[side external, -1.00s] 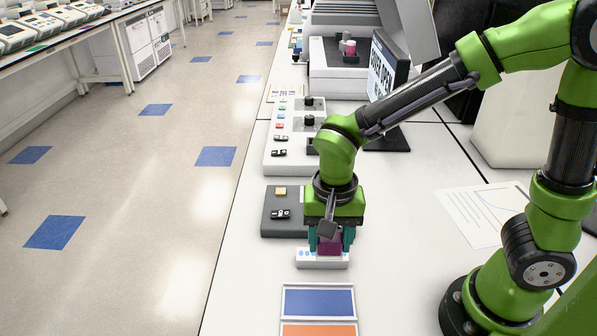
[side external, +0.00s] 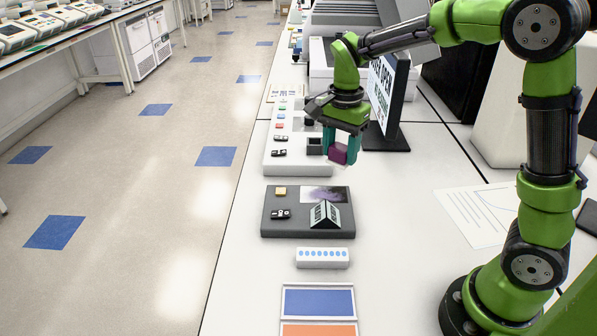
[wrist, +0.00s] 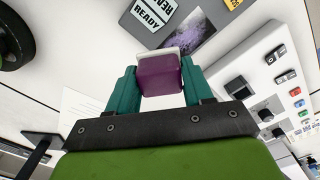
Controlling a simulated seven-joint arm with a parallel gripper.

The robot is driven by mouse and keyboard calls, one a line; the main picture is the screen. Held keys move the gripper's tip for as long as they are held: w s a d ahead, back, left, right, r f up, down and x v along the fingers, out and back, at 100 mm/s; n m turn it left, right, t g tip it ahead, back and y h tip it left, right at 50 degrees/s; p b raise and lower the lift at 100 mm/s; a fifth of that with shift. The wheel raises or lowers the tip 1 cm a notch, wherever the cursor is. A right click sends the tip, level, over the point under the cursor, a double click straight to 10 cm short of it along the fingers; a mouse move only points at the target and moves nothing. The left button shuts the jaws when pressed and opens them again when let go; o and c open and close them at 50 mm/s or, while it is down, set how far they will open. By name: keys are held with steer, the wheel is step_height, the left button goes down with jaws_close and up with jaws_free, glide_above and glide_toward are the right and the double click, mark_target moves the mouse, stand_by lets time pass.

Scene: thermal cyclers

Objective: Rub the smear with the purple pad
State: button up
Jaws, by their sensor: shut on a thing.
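My gripper (side external: 339,147) is shut on the purple pad (side external: 338,154) and holds it in the air above the bench, near the white control box. In the wrist view the purple pad (wrist: 161,77) sits between the teal fingers, with a pale layer along its far edge. The smear (side external: 324,195) is a purple-grey patch on the dark grey plate (side external: 276,226). It also shows in the wrist view (wrist: 188,38), beyond the pad. The pad is apart from the smear, farther back on the bench.
A tented READY sign (side external: 325,214) stands on the plate beside the smear. A white strip with blue dots (side external: 323,257) lies in front, then a blue panel (side external: 318,302). The control box (side external: 283,150) and a black-framed sign (side external: 388,95) stand near my gripper.

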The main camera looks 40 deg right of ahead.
steer(key=w+d+m, duration=0.2)
steer(key=d, duration=0.4)
glide_above(345, 195)
steer(key=shift+w+f, duration=0.1)
steer(key=shift+f, duration=6.45)
steer(key=shift+w+a+f, duration=0.1)
steer(key=shift+w+a, duration=0.45)
steer(key=shift+w, duration=0.1)
steer(key=shift+w+a, duration=3.15)
steer(key=shift+a, duration=0.1)
steer(key=shift+s+d, duration=3.7)
steer(key=shift+d, duration=0.05)
steer(key=shift+w+a, duration=3.75)
steer(key=shift+a, duration=0.05)
steer(key=shift+s+d, duration=3.85)
steer(key=shift+s, duration=0.05)
step_height(345, 195, up, 8)
